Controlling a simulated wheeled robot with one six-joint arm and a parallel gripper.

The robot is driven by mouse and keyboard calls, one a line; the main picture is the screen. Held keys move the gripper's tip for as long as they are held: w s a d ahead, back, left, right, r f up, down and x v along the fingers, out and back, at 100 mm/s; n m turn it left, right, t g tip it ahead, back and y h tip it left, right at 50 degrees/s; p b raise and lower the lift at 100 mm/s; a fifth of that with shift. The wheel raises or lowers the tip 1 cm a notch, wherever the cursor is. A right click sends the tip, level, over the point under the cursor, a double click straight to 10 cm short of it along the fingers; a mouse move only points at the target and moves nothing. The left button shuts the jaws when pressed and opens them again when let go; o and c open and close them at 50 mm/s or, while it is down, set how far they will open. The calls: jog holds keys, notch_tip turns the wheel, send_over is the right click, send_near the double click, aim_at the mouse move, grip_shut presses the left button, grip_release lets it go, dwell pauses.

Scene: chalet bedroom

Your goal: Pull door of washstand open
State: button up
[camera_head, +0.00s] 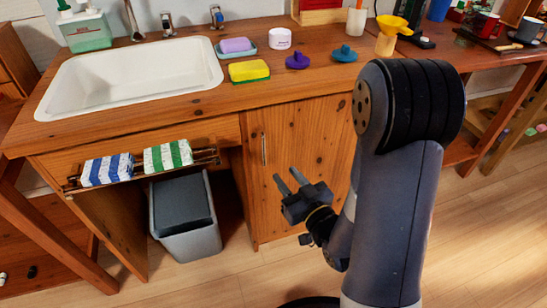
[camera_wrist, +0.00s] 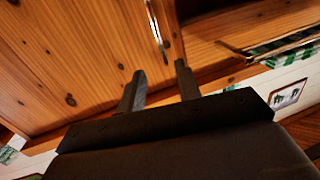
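The washstand (camera_head: 215,101) is a wooden cabinet with a white sink. Its door (camera_head: 305,145) is shut and has a thin vertical metal handle (camera_head: 263,149) near its left edge. My gripper (camera_head: 288,178) is in front of the door, below and to the right of the handle in the head view. Its two fingers are apart with nothing between them. In the wrist view, the handle (camera_wrist: 156,30) shows beyond the fingertips (camera_wrist: 159,68), roughly in line with the gap between them and apart from them. My arm hides the door's right part in the head view.
Left of the door, a towel rail with a blue-striped towel (camera_head: 107,170) and a green-striped towel (camera_head: 168,155) sticks out above a grey bin (camera_head: 185,217). Soap, a yellow sponge (camera_head: 249,71) and small items stand on the top. The floor before the door looks clear.

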jog(key=x, duration=1)
jog(key=shift+w+a, duration=0.1)
grip_shut()
dwell(0.3)
